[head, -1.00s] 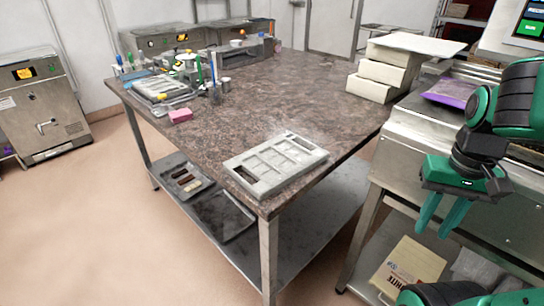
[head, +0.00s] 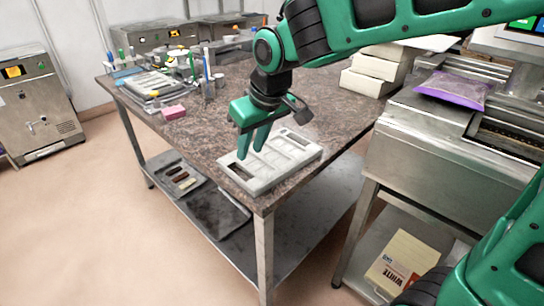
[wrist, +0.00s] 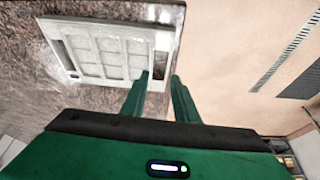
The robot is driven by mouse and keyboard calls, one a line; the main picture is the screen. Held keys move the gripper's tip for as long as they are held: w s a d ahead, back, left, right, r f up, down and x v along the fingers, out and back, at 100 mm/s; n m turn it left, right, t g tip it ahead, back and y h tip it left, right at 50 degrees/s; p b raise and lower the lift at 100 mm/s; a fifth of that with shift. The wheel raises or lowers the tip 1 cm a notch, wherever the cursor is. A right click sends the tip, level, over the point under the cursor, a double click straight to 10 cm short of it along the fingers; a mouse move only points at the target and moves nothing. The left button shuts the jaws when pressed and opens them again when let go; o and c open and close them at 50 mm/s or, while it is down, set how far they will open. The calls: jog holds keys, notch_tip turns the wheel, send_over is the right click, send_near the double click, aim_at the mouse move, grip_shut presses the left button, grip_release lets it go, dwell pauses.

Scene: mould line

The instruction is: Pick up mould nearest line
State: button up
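A pale grey mould (head: 283,160) with several shallow rectangular cavities lies flat at the front corner of the stone-topped table. In the wrist view the mould (wrist: 108,52) fills the upper left. There my fingers (wrist: 160,78) stand on either side of the mould's right edge in the picture. I cannot tell whether they touch it. A second mould-like tray (head: 152,84) lies at the table's far left, under small items.
A pink block (head: 173,112) and bottles and tools stand at the table's left. White boxes (head: 368,82) are stacked at the back right. A steel machine (head: 425,130) with a purple bag (head: 455,88) stands at the right. The table's middle (head: 225,115) is clear.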

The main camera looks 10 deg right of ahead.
send_over(235, 174)
jog(key=s+d, duration=0.2)
notch_tip(235, 174, down, 4)
jog(key=shift+s+a+f, duration=0.1)
jog(key=shift+f, duration=0.15)
jog(key=shift+a+x, duration=0.2)
jog(key=shift+x, duration=2.7)
jog(key=shift+r, duration=0.1)
grip_shut()
